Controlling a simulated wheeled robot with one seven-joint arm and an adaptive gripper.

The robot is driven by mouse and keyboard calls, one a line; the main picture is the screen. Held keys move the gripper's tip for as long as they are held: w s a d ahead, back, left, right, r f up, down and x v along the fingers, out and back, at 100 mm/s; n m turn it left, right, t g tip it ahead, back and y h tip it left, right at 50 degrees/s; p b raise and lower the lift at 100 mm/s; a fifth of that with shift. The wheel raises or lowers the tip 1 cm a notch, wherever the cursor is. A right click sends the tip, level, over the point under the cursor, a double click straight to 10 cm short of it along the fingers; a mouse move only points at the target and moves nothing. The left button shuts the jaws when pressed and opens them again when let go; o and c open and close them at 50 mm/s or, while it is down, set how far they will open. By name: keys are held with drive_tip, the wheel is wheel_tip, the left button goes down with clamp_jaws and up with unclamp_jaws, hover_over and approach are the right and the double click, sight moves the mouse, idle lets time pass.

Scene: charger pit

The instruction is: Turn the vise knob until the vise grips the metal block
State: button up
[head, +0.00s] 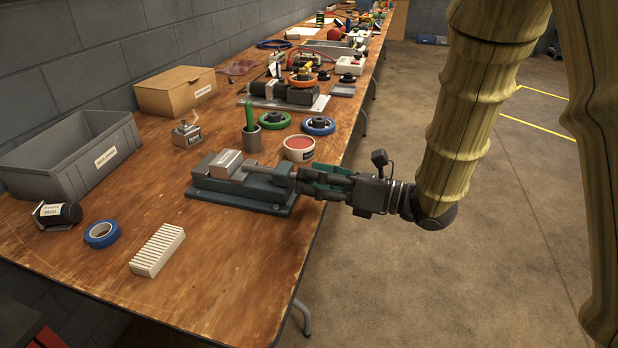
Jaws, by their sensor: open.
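The dark grey-green vise (248,204) lies on the wooden workbench near its front edge. A light metal block (227,163) sits at the left part of the vise, at its jaws. I cannot tell whether the jaws touch the block on both sides. My gripper (312,180) reaches in from the right, level with the vise's right end. Its fingers are open and lie around or just beside the place of the vise knob. The fingers hide the knob, so I cannot tell whether they touch it.
A red-topped white tub (299,149) stands close behind my gripper. A cup with a green handle (250,138), a grey bin (75,158), a cardboard box (176,91), blue tape (101,234) and a white ribbed block (157,250) stand around the vise.

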drive_tip(key=shift+w+a, duration=0.3)
drive_tip(key=shift+a, duration=0.35)
drive_tip(key=c, duration=1)
drive_tip(key=shift+m, duration=0.3)
